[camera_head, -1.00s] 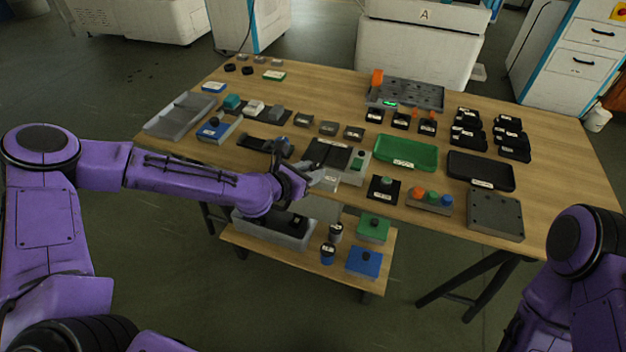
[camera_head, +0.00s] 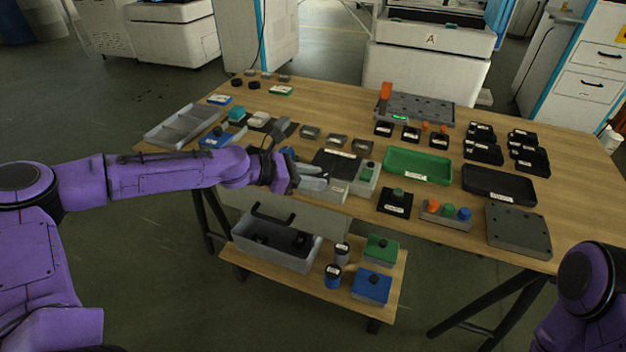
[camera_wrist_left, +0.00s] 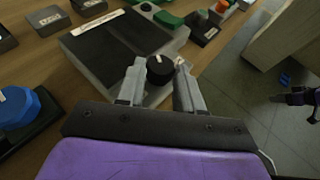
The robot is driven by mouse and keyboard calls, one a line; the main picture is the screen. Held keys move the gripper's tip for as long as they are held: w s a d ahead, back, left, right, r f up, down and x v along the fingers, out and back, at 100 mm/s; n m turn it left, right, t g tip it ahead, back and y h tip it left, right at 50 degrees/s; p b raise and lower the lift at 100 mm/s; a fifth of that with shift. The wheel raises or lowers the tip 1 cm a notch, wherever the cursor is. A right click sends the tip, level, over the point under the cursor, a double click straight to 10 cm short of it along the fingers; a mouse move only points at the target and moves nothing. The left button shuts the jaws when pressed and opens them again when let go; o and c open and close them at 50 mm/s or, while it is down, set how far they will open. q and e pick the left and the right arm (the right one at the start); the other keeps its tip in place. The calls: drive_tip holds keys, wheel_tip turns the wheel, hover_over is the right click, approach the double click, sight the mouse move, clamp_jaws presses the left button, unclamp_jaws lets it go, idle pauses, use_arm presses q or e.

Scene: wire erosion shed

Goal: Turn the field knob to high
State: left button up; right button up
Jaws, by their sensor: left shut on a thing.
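The field knob (camera_wrist_left: 160,70) is a black round knob with a small pale mark on top. It sits at the near edge of a grey box with a black top plate (camera_wrist_left: 118,42) and a white label strip. In the left wrist view my left gripper (camera_wrist_left: 161,74) has one finger on each side of the knob and is shut on it. In the head view the left gripper (camera_head: 318,178) is at the front left of this box (camera_head: 336,162) and hides the knob. The knob's setting words cannot be read. My right gripper is out of view.
A grey box with a green button (camera_head: 368,170) stands right beside the knob's box. A blue round knob on a black base (camera_wrist_left: 18,108) is left of the gripper in the wrist view. A green tray (camera_head: 418,164) lies farther right. The lower shelf holds a grey bin (camera_head: 270,257).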

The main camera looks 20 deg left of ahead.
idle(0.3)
use_arm(q)
drive_tip(key=o, duration=1)
drive_tip(key=shift+o, duration=0.2)
